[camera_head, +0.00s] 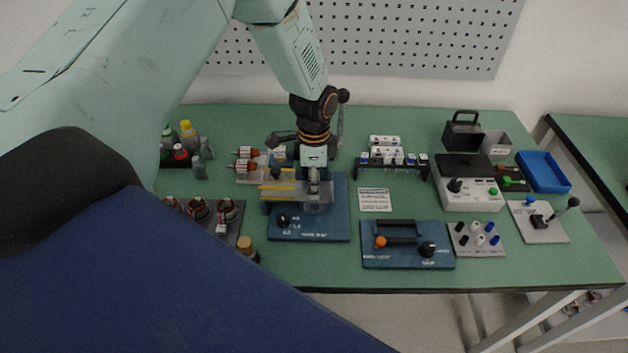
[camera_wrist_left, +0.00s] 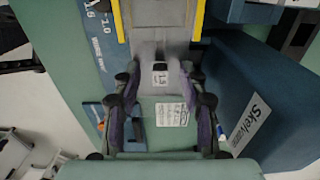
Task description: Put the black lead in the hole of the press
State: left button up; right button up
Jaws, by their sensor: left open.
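A blue machine with a knob, grey bed and yellow strips (camera_head: 335,226) stands left of centre; I take it for the press, but see no hole. My left gripper (camera_head: 314,186) points down over its grey bed, and the head view partly hides the fingers. In the left wrist view the gripper (camera_wrist_left: 163,108) is open, with a grey block bearing a white label (camera_wrist_left: 160,75) just beyond the fingertips. A grey plate (camera_head: 489,252) at the right carries several small black, white and blue pieces. My right gripper is not in view.
A blue unit with an orange-knobbed lever (camera_head: 408,262) stands at the front, right of the machine. A white box (camera_head: 470,201) and blue bin (camera_head: 544,172) are at the right. Motors (camera_head: 199,208) and bottles (camera_head: 188,135) are at the left.

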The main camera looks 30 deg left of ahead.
pick_arm(q)
notch_tip(320, 180, up, 12)
dwell(0.6)
dwell(1.3)
dwell(0.4)
